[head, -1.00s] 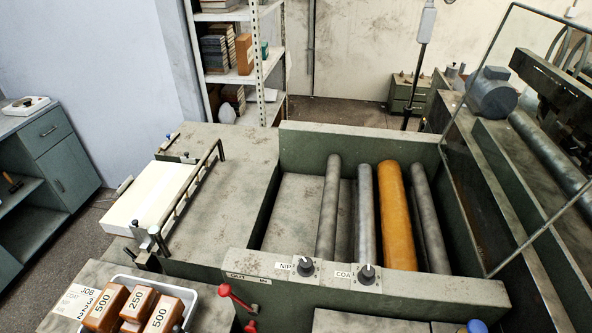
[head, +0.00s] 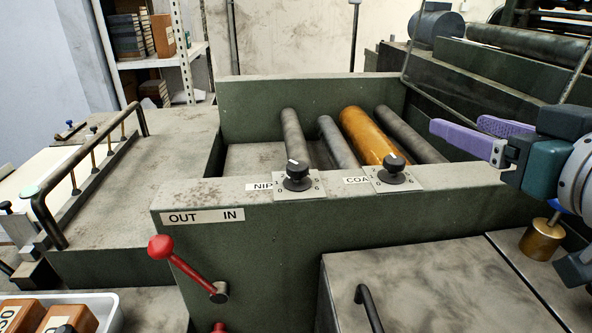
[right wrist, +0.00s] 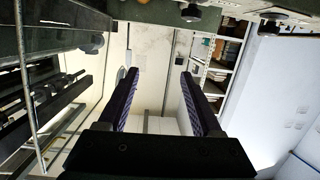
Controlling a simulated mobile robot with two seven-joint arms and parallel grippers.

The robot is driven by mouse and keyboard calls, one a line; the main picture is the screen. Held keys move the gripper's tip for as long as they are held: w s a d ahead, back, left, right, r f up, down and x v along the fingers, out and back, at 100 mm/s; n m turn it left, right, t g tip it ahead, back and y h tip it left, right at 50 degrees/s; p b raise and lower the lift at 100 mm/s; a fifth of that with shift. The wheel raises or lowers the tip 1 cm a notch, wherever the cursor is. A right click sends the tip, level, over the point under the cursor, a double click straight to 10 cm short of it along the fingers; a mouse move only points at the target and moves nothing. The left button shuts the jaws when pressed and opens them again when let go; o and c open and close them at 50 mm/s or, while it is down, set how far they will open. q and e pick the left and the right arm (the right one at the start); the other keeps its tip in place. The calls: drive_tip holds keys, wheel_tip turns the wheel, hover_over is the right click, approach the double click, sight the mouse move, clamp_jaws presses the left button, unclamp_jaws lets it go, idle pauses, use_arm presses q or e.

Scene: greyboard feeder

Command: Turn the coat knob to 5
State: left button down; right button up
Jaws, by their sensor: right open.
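The coat knob (head: 393,166) is a black knob on a small pale dial plate on the green front wall of the machine. A white label reading "COA" sits left of it. A pale mark on the knob's top points toward the back left; the dial figures are too small to read surely. My right gripper (head: 458,124), with purple fingers, is open and empty, to the right of the knob and apart from it. My left gripper is out of view.
The similar NIP knob (head: 297,172) stands left of the coat knob. A red-balled lever (head: 162,247) projects from the front wall near an OUT/IN label. Rollers, one orange (head: 372,135), lie behind. A brass weight-like piece (head: 542,238) sits below my right gripper. A clear guard's frame rises behind.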

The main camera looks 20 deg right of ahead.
sight(389, 155)
drive_tip(key=f+y+b, duration=0.1)
drive_tip(key=f+b, duration=0.1)
drive_tip(key=b, duration=0.1)
drive_tip(key=w+a+f+n+t+y+b, duration=0.1)
drive_tip(key=f+b, duration=0.2)
drive_tip(key=w+a+f+n+t+y+b, duration=0.1)
drive_tip(key=f+b, duration=0.2)
drive_tip(key=shift+f, duration=0.2)
drive_tip(key=w, duration=0.4)
drive_tip(key=w+p, duration=0.1)
drive_tip(key=w, duration=0.3)
drive_tip(key=shift+w+a+r, duration=0.1)
drive_tip(key=shift+w+r, duration=0.1)
drive_tip(key=shift+w, duration=0.2)
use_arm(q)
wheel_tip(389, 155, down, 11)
use_arm(e)
drive_tip(key=shift+w+f, duration=0.1)
drive_tip(key=shift+w, duration=0.55)
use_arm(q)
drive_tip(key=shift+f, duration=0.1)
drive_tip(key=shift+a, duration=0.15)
use_arm(e)
clamp_jaws()
